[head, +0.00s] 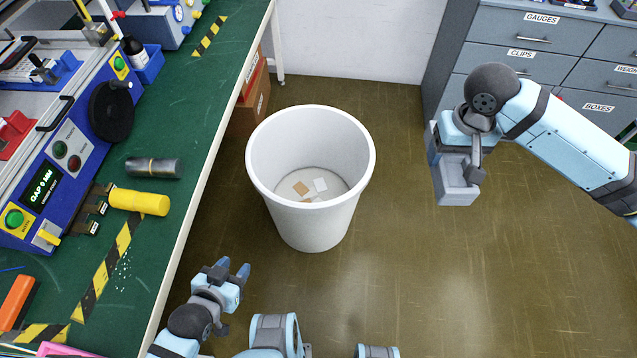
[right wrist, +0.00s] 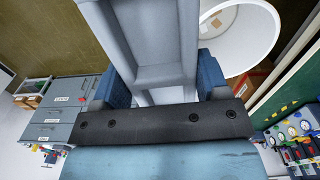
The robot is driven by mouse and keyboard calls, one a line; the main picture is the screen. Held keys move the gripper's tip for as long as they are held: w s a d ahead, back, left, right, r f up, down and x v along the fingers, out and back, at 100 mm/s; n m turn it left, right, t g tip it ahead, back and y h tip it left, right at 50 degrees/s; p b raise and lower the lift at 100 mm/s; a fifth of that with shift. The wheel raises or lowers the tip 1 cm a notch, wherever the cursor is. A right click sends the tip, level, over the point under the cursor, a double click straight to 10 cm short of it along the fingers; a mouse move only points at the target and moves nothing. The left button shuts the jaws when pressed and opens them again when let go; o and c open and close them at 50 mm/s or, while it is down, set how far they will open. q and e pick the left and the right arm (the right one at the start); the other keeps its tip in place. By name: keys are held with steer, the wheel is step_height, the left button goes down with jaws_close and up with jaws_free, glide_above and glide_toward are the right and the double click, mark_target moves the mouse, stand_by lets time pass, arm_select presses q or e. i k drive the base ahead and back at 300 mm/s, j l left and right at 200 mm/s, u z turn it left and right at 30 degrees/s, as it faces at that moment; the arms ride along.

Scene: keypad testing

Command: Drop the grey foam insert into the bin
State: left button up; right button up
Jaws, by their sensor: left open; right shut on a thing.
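The white bin (head: 312,220) stands on the floor in the middle of the head view, with a few small scraps at its bottom. My right gripper (head: 462,165) is shut on the grey foam insert (head: 457,190), held in the air to the right of the bin, apart from it. In the right wrist view the insert (right wrist: 165,75) fills the space between the fingers, and part of the bin (right wrist: 262,40) shows beyond it. My left gripper (head: 233,272) is open and empty, below and left of the bin, near the bench edge.
A green workbench (head: 190,90) runs along the left, holding a blue test machine (head: 75,150), a yellow cylinder (head: 139,202) and a dark cylinder (head: 153,167). Grey drawers (head: 535,58) stand at the back right. A cardboard box (head: 250,110) sits under the bench. Floor right of the bin is clear.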

mark_target(316, 200)
steer(key=i+l+u, duration=0.15)
steer(key=i+l, duration=0.6)
steer(key=u, duration=0.45)
steer(key=i+l+u, duration=0.1)
steer(key=u, duration=0.3)
steer(key=i+u, duration=0.1)
steer(key=u, duration=0.35)
steer(key=k+l, duration=0.05)
